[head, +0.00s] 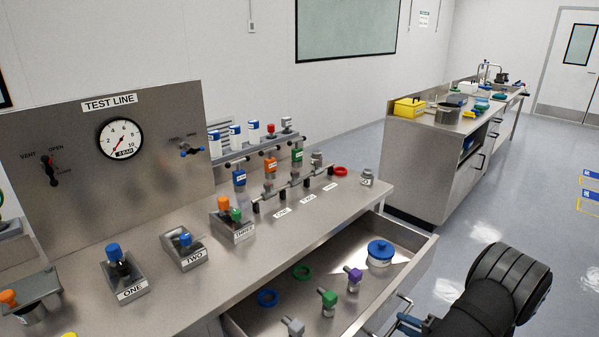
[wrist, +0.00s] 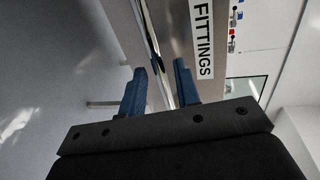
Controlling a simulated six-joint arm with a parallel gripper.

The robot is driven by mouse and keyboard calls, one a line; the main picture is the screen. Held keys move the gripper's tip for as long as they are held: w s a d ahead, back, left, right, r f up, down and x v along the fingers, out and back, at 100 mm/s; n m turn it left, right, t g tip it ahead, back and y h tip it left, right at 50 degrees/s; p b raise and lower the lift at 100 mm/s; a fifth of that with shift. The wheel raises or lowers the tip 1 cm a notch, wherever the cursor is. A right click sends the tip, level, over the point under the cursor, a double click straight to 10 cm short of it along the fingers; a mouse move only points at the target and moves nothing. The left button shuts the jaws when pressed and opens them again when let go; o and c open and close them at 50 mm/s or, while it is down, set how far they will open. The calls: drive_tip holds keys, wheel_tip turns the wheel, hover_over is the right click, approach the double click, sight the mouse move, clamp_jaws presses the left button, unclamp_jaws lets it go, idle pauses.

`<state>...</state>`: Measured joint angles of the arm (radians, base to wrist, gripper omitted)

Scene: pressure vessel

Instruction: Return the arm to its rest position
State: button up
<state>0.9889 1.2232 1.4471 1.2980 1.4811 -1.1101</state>
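My arm comes in at the lower right of the head view. My gripper (head: 408,321) is low in front of the open drawer (head: 424,250), close to its bar handle (head: 404,299). In the wrist view my gripper (wrist: 160,72) shows two blue fingers set apart. The silver handle bar (wrist: 150,35) runs through the gap between them in the picture. I cannot tell whether either finger touches it. The drawer front beside the bar carries a FITTINGS label (wrist: 203,40).
The open drawer holds a blue-lidded pot (head: 380,253), a purple-topped fitting (head: 353,276), green and blue rings and other fittings. The steel bench (head: 215,275) above carries valves and a gauge panel (head: 75,150). Floor (head: 460,220) is clear toward the second bench (head: 440,165).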

drive_tip(key=shift+x, duration=1.3)
drive_tip(key=v, duration=1.6)
drive_tip(key=shift+s+d, duration=0.15)
drive_tip(key=x, duration=1.6)
drive_tip(key=shift+r, duration=0.1)
drive_tip(key=shift+s+d, duration=0.1)
drive_tip(key=shift+d, duration=0.05)
drive_tip(key=v, duration=1.7)
drive_tip(key=x, duration=1.8)
drive_tip(key=shift+a, duration=0.25)
